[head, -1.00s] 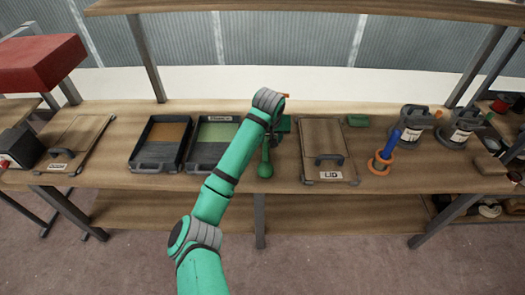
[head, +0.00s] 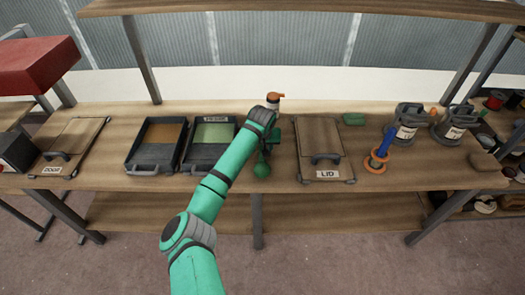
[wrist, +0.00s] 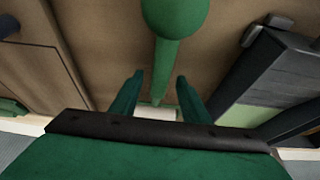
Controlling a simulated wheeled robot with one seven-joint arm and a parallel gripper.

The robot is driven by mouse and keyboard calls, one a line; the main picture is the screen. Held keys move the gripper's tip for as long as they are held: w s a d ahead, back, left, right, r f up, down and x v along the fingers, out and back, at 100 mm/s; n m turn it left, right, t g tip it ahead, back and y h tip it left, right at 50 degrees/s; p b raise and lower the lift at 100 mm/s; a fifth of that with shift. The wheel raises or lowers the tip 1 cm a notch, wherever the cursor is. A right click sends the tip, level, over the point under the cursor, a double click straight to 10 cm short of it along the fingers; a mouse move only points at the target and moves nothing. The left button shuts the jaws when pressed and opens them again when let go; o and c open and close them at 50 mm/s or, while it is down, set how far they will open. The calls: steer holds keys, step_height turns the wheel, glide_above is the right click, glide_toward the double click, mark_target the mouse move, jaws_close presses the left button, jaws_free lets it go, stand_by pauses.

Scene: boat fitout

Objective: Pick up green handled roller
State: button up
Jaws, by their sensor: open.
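The green-handled roller (head: 262,170) lies on the bench between the tray with green contents and the LID board. Its rounded handle end points to the front. In the wrist view the green handle (wrist: 172,45) runs between my open fingers, and a pale part shows beyond them, partly hidden by my gripper's body. My gripper (wrist: 160,78) is open and over the handle; no grip on it shows. In the head view my gripper (head: 273,140) is partly hidden behind my arm.
Left of the roller stand two dark trays, one with green contents (head: 212,134) and one brown (head: 163,134). The LID board (head: 319,140) lies close on the right. An orange-topped bottle (head: 274,103) stands behind. A blue-handled item (head: 384,146) sits at an orange ring.

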steer(key=shift+w+f, duration=0.2)
steer(key=shift+f, duration=0.25)
jaws_close()
steer(key=shift+r, duration=0.15)
